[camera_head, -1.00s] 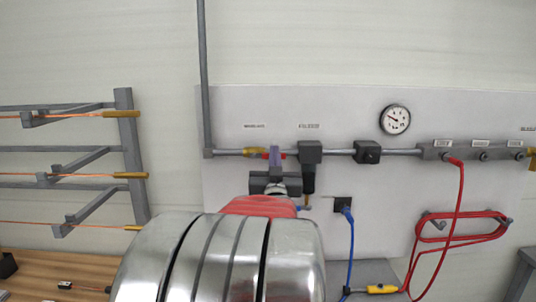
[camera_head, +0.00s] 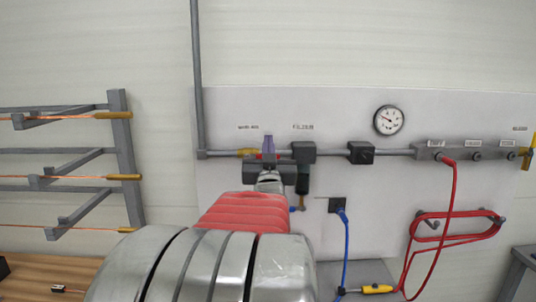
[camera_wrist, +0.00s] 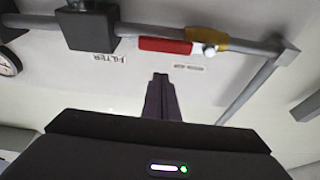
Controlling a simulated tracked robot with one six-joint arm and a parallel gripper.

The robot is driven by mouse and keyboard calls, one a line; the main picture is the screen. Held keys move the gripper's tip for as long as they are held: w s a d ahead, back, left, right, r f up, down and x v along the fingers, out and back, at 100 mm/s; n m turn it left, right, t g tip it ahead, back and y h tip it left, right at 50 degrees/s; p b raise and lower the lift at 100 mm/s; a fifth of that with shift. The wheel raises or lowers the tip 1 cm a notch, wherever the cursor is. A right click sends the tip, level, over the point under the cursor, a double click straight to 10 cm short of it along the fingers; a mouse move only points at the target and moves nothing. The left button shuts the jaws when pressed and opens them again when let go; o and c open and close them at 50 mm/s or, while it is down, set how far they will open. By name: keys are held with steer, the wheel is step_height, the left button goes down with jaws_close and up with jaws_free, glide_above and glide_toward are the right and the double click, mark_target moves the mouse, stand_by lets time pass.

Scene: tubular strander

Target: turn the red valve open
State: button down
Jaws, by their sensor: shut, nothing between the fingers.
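The red valve handle (camera_wrist: 165,45) shows in the wrist view, lying along the grey pipe beside the yellow valve body (camera_wrist: 207,38). In the head view the yellow body (camera_head: 246,153) is on the wall pipe, and my gripper hides most of the red handle. My gripper (camera_wrist: 160,78) is shut and empty, its dark fingertips together. In the wrist view the tips point at the handle, with a visible gap of wall between them. In the head view the fingers (camera_head: 268,147) overlap the valve; whether they touch it cannot be told there.
The dark filter block (camera_head: 303,153) sits on the pipe just right of the valve. Further right are another block (camera_head: 361,153), a gauge (camera_head: 389,120) and a manifold (camera_head: 480,152) with a red hose (camera_head: 453,215). A rack (camera_head: 124,155) stands left.

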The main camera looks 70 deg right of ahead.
steer(key=v, duration=1)
steer(key=shift+r, duration=0.2)
stand_by(0.3)
